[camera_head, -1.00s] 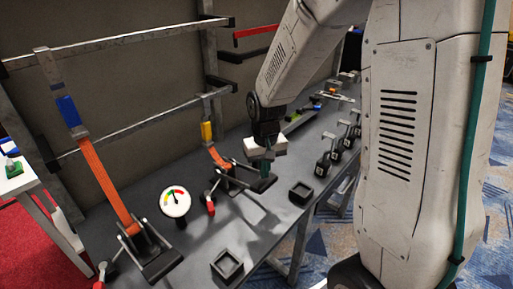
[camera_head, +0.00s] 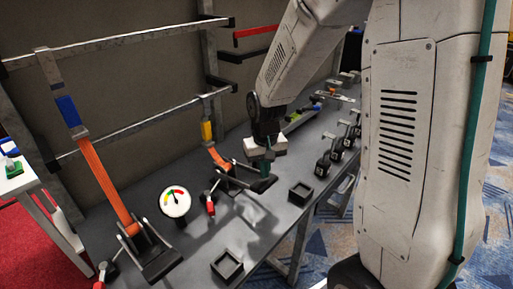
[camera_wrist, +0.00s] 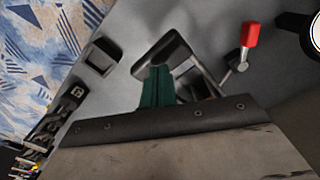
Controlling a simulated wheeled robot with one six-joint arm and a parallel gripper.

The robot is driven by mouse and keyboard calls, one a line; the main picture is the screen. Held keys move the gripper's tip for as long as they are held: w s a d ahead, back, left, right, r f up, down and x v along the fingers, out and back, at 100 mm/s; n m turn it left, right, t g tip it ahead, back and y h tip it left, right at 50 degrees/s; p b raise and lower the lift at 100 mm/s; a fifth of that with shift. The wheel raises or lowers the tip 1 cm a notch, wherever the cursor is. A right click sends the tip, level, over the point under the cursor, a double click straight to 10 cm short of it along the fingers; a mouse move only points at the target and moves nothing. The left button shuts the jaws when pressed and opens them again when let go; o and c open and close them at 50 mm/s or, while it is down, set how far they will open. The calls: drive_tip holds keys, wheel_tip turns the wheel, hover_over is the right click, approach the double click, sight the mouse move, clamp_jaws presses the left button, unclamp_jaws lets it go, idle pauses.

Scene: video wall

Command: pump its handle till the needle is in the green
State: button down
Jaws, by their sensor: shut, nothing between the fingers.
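My gripper (camera_head: 268,163) points down with its teal fingers shut and empty. A round white gauge (camera_head: 175,202) with a coloured arc stands left of this tensioner. Its needle is too small to read surely. Only the gauge's edge shows in the wrist view (camera_wrist: 317,28).
A small red-tipped lever (camera_head: 210,205) stands beside the tensioner. Another ratchet (camera_head: 150,250) with a longer orange strap is at the left. Two square black trays, one right (camera_head: 300,193) and one in front (camera_head: 227,266), sit on the grey bench.

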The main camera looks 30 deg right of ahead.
idle(0.5)
drive_tip(key=shift+f, duration=4.95)
wheel_tip(320, 180, up, 10)
drive_tip(key=shift+s, duration=0.1)
drive_tip(key=shift+s, duration=0.35)
drive_tip(key=s+a+r+n, duration=0.1)
drive_tip(key=s+r, duration=0.8)
drive_tip(key=s, duration=0.2)
drive_tip(key=s+a+r+t, duration=0.1)
drive_tip(key=s+a+r, duration=0.1)
drive_tip(key=s+r, duration=0.7)
drive_tip(key=shift+s+a+r+n, duration=0.2)
drive_tip(key=shift+s+a+n, duration=0.15)
drive_tip(key=shift+s, duration=0.75)
